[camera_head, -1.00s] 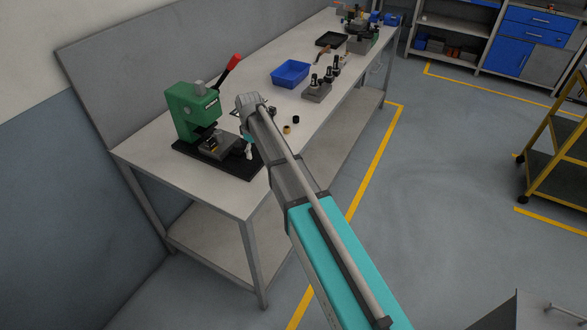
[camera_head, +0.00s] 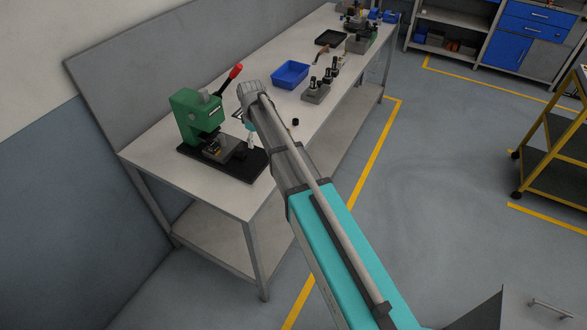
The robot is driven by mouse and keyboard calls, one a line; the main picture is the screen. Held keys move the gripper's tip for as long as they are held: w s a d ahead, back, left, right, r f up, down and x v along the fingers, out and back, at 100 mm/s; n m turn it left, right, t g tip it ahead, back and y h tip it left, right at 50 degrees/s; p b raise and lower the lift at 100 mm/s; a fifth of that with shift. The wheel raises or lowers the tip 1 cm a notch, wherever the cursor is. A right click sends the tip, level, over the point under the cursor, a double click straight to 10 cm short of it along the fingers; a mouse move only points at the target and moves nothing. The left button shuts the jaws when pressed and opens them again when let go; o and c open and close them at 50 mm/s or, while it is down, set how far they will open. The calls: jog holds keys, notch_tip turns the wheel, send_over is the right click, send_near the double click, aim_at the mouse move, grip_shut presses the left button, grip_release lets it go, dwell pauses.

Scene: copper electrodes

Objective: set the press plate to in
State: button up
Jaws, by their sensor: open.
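The green press (camera_head: 199,115) stands on its black base (camera_head: 241,165) at the near left end of the workbench, with its red-handled lever (camera_head: 234,73) raised to the upper right. The press plate (camera_head: 221,147) is a grey block low at the front of the press, with a small brass-coloured piece on it. My gripper (camera_head: 250,142) is at the right side of the press, just right of and a little above the plate. Its fingertips are small and partly hidden by my arm. Whether it touches the plate's knob (camera_head: 240,152) I cannot tell.
A blue bin (camera_head: 290,74) and a grey tool holder (camera_head: 316,92) stand farther back on the bench (camera_head: 200,178). A small black ring (camera_head: 295,122) lies right of my arm. The bench's front left corner is clear.

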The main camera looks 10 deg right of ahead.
jog(key=shift+r+p, duration=2.9)
jog(key=shift+r, duration=0.3)
jog(key=s+d+f+m+b, duration=1)
jog(key=s+m+b, duration=0.1)
jog(key=s+m, duration=0.2)
jog(key=shift+s+d+f+m, duration=0.3)
jog(key=shift+s+f+m, duration=0.1)
jog(key=shift+s, duration=0.2)
jog(key=s+d+n, duration=0.3)
jog(key=s+d, duration=0.2)
jog(key=s, duration=0.6)
jog(key=shift+s+d, duration=0.2)
jog(key=c, duration=0.3)
